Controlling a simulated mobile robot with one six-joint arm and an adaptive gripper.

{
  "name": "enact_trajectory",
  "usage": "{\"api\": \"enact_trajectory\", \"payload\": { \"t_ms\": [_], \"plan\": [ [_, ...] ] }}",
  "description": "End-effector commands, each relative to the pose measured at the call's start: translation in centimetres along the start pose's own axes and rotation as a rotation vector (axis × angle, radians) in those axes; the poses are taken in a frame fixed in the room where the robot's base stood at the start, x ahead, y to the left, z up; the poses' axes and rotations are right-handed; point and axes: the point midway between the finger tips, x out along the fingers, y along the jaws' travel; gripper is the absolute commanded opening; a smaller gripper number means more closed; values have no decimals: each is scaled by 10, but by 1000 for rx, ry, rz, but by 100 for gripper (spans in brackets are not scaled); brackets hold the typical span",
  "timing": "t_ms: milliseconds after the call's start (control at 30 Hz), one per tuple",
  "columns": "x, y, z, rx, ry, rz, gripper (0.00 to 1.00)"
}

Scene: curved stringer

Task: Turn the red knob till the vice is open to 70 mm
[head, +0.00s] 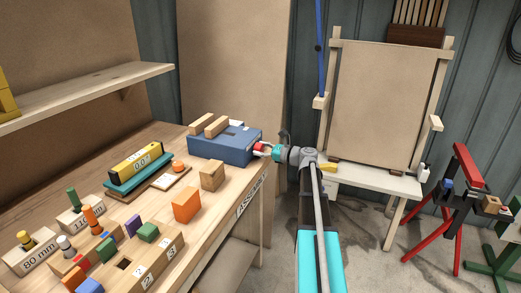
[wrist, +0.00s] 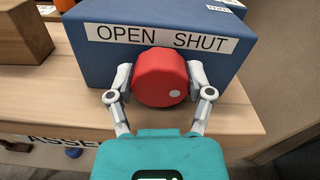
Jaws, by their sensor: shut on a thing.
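The red knob (wrist: 160,78) sits on the front of the blue vice box (wrist: 105,67), under a label that reads OPEN on the left and SHUT on the right. A white dot shows on the knob's face at its lower right. My gripper (wrist: 161,84) is shut on the knob, one finger on each side. In the head view, the blue vice (head: 220,149) stands at the bench's far end with two wooden jaw blocks (head: 209,125) on top, a narrow gap between them. The knob (head: 259,148) is partly hidden by my gripper (head: 264,151) there.
A wooden block (head: 212,175) and an orange block (head: 187,205) stand on the bench near the vice. Floor is open right of the bench.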

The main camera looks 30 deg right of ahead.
Motion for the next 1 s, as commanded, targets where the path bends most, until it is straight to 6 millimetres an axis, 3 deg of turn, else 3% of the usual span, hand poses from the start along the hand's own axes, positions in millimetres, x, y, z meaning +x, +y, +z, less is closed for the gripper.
{"api": "enact_trajectory", "payload": {
  "t_ms": [1000],
  "plan": [
    [1,3,-2,-919,-1,0,20]
  ]
}}
